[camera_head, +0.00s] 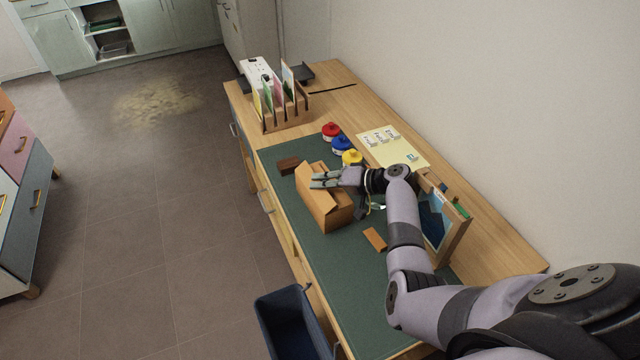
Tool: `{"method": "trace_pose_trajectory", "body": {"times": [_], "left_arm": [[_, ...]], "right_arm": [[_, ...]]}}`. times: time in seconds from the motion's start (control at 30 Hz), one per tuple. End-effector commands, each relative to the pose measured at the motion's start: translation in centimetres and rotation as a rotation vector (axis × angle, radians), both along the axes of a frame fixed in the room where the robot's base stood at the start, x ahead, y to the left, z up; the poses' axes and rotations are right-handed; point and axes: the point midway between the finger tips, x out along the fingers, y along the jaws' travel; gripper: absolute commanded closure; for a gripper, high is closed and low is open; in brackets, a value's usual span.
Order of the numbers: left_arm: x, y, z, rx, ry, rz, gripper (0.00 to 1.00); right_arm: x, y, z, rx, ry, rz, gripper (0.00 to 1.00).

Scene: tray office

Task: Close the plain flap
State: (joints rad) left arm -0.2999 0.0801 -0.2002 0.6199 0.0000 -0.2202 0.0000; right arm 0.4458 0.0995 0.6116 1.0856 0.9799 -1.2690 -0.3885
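A brown cardboard box (329,214) stands on the green desk mat. A flap (307,182) stands up at its left side. I cannot tell from this view which flap is the plain one, as the gripper covers part of the top. My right gripper (318,180) reaches in from the right, over the box's top, with its fingertips close to the raised flap. I cannot tell whether it touches the flap, or how far its fingers are apart. My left gripper is out of view.
Red (330,130), blue (342,145) and yellow (352,157) pots stand behind the box. A dark brown block (288,165) and an orange-brown block (375,239) lie on the mat (345,266). A picture frame (446,228) stands right, a file rack (287,117) at the back.

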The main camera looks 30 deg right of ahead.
Motion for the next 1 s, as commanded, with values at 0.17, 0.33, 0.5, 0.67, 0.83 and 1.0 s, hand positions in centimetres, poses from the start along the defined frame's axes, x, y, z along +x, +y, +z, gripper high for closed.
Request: {"method": "trace_pose_trajectory", "body": {"times": [0.17,0.33,0.5,0.67,0.83,1.0], "left_arm": [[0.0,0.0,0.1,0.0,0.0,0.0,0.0],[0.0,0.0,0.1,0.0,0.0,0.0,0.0],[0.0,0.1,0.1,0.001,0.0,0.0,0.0],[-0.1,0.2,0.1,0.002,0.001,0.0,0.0],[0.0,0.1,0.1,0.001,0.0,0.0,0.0],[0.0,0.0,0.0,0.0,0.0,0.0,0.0]], "right_arm": [[0.0,-0.1,0.0,-0.002,0.0,-0.001,0.95],[0.0,-0.1,0.0,-0.002,0.0,-0.001,0.89],[0.0,0.0,0.0,-0.001,-0.001,-0.001,0.89],[0.0,-0.1,0.9,-0.004,-0.002,-0.001,0.89],[0.0,-0.1,3.9,-0.006,-0.004,-0.001,0.89],[0.0,-0.1,7.2,-0.005,-0.003,-0.001,0.89]]}}
